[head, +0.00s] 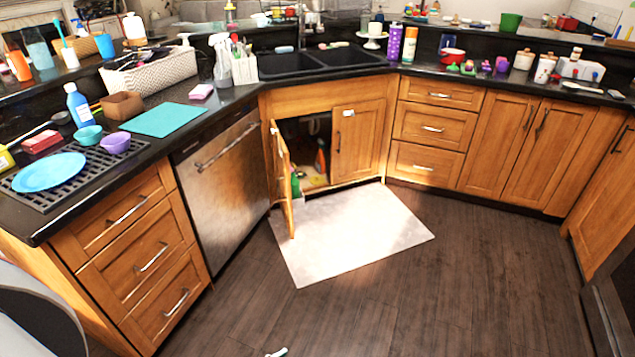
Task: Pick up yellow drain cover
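I cannot make out a yellow drain cover for certain. The black double sink (288,64) is set in the dark counter at the back centre; its basins look dark, and their bottoms are hard to see. A small pale item, too small to identify, lies by the sink's back edge. A yellow item (5,159) is partly cut off at the left edge, beside the black drying rack (88,180); I cannot tell what it is.
The left door (283,180) of the under-sink cabinet stands open, with bottles inside. A pale mat (350,232) lies before it; the dark wood floor (440,300) is mostly clear. A white basket (150,72) and spray bottle (222,60) stand left of the sink.

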